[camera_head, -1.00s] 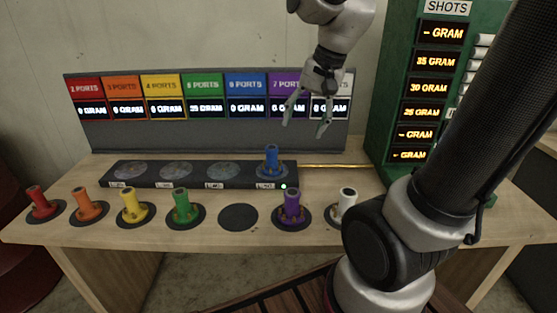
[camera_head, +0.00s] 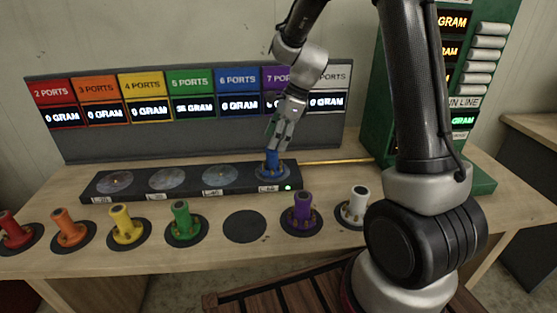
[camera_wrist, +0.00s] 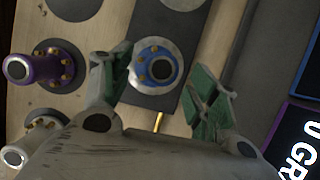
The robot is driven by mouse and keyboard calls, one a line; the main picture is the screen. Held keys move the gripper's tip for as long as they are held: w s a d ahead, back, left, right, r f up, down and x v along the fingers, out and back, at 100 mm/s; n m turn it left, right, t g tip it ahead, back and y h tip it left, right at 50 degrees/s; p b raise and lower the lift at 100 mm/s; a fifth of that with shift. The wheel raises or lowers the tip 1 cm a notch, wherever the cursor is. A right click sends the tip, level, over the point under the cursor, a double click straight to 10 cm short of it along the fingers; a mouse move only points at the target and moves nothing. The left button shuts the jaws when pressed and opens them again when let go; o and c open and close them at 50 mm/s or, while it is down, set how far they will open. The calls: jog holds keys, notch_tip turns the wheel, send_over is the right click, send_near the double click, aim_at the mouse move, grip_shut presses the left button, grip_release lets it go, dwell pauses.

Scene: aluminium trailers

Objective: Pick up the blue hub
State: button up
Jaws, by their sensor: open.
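The blue hub (camera_head: 271,165) stands upright on the rightmost round pad of the black strip (camera_head: 135,194) on the table. In the wrist view the blue hub (camera_wrist: 158,68) shows from above, with a ring of brass-coloured ports. My gripper (camera_head: 279,140) is at the top of the blue hub in the head view, its fingers pointing down and covering part of it. In the wrist view my gripper (camera_wrist: 160,88) is open, with one green-padded finger on each side of the hub. I cannot tell whether either finger touches it.
Red (camera_head: 14,234), orange (camera_head: 69,230), yellow (camera_head: 126,226), green (camera_head: 184,222), purple (camera_head: 301,214) and white (camera_head: 357,208) hubs stand along the front. A bare black disc (camera_head: 245,226) lies between green and purple. The display board (camera_head: 100,141) rises behind; a green cabinet (camera_head: 378,120) stands right.

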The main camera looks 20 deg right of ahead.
aim_at(268, 158)
jog(key=shift+w+a+f, duration=0.1)
jog(key=shift+w+f, duration=0.1)
jog(key=shift+f, duration=0.3)
jog(key=x, duration=0.7)
jog(key=shift+f, duration=0.2)
grip_shut()
